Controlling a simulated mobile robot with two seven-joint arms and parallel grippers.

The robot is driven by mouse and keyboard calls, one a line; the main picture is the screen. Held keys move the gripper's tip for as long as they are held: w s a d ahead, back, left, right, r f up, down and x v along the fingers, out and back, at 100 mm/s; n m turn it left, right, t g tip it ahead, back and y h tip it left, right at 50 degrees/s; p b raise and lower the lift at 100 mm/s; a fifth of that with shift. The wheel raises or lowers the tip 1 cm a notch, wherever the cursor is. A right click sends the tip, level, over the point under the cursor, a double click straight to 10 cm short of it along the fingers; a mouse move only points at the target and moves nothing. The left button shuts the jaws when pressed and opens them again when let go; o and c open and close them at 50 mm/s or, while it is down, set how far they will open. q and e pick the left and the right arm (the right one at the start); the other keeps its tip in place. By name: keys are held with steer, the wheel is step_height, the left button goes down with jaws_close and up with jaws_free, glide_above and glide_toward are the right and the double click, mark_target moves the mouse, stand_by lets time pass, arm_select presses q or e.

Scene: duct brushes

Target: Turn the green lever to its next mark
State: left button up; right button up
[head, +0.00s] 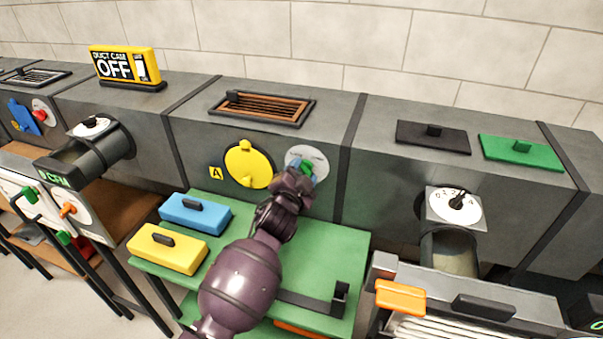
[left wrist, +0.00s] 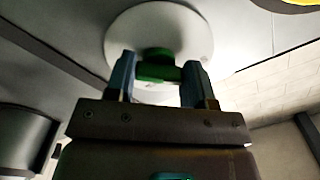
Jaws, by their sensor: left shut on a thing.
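The green lever (left wrist: 158,67) sits on a round pale dial plate (left wrist: 180,32) on the duct wall. In the head view the dial plate (head: 318,160) is to the right of the yellow disc, and my gripper covers most of the green lever (head: 306,168). My left gripper (left wrist: 158,75) has its two blue fingers on either side of the lever and is shut on it. The head view shows the same gripper (head: 300,172) at the dial, with my purple arm below it. The dial's marks cannot be read. My right gripper is not in view.
A yellow disc (head: 247,164) is just left of the dial. A green table (head: 340,248) stands below, with a blue block (head: 196,213) and a yellow block (head: 167,248) at its left. A black bracket (head: 338,298) is at its right.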

arm_select(q)
steer(key=o, duration=0.8)
steer(key=shift+o, duration=0.6)
steer(key=shift+s+a+r, duration=0.1)
steer(key=shift+s+a, duration=0.15)
steer(key=shift+s, duration=0.3)
steer(key=p+v, duration=0.1)
steer(key=v, duration=0.5)
steer(key=shift+p, duration=0.3)
steer(key=shift+s, duration=0.15)
